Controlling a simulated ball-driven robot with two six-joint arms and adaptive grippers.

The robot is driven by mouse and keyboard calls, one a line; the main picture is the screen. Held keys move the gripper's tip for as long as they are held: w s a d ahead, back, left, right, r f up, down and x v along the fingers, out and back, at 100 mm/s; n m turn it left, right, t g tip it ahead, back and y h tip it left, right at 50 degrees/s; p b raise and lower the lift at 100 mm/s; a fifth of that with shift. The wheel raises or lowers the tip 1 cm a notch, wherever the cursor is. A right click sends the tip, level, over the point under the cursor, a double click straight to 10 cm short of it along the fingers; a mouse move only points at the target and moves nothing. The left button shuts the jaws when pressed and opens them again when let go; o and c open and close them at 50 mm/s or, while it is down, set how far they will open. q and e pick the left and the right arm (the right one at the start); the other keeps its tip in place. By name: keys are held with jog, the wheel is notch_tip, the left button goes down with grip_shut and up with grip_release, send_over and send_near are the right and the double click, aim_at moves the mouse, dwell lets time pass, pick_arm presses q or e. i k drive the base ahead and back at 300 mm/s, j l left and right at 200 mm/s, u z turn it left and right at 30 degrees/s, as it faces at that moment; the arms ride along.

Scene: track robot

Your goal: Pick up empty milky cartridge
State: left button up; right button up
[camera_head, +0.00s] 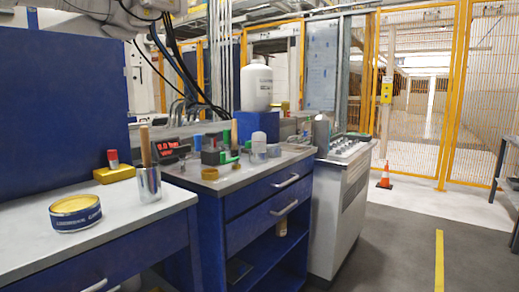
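I cannot tell for sure which object is the empty milky cartridge. A small whitish, rounded piece (258,140) stands among small parts on the grey-topped middle counter (225,186), in front of a blue box. A small grey cylinder (273,151) stands beside it. A red-and-white piece (113,158) stands on a yellow block (114,174) on the left worktop. Neither of my grippers is in view.
The left worktop (30,235) holds a yellow-topped tin (75,213) and a metal cup (149,186) with a wooden stick. A large white bottle (257,87) stands on the blue box (256,123). The floor (400,240) at right is clear before an orange cone (385,176) and yellow fence.

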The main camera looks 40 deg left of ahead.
aim_at(258, 138)
jog(key=u, duration=0.45)
jog(key=i+u, duration=0.1)
jog(key=u, duration=0.35)
jog(key=i+u, duration=0.15)
jog(key=u, duration=0.3)
jog(key=i+l+u, duration=0.1)
jog(key=u, duration=0.35)
jog(key=l+u, duration=0.2)
jog(key=u, duration=0.25)
jog(key=i, duration=0.05)
